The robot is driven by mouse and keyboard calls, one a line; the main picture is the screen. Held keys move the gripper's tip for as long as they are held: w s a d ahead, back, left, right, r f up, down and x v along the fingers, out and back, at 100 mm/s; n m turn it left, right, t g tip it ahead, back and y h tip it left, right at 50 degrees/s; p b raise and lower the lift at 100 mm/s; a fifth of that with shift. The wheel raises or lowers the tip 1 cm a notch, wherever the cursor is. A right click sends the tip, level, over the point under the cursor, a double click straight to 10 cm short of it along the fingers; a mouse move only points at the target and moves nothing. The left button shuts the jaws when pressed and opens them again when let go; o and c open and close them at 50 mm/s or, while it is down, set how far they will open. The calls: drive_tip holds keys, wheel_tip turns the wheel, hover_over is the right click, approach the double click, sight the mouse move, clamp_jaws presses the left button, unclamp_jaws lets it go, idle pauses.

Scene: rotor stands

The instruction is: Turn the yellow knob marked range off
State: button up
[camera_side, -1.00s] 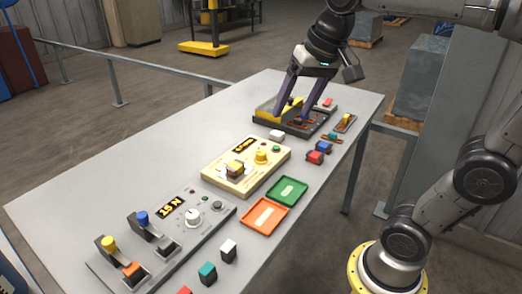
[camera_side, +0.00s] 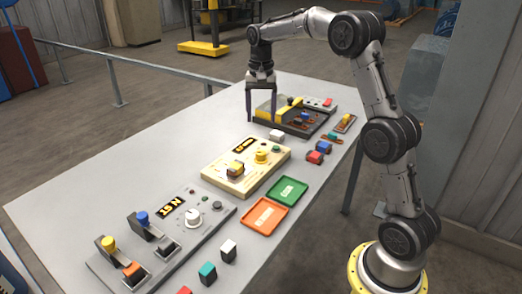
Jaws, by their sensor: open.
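A yellow knob (camera_side: 261,156) stands on the cream box (camera_side: 220,181) in the middle of the table; its marking is too small to read. My gripper (camera_side: 263,113) is open and empty, pointing down behind the cream box, at the left end of a dark tray unit (camera_side: 290,124). It is apart from the yellow knob. The right finger partly overlaps the unit in the picture, and I cannot tell whether it touches.
A grey panel (camera_side: 180,258) with levers and a white knob (camera_side: 193,216) lies in front. Green (camera_side: 302,183) and orange (camera_side: 282,216) trays lie right of the cream box. Several small coloured blocks stand along the right edge. The table's left side (camera_side: 110,170) is clear.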

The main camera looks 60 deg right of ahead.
sight(261, 152)
wheel_tip(261, 152, down, 13)
drive_tip(key=shift+r, duration=0.1)
idle(0.3)
drive_tip(key=shift+c, duration=0.4)
clamp_jaws()
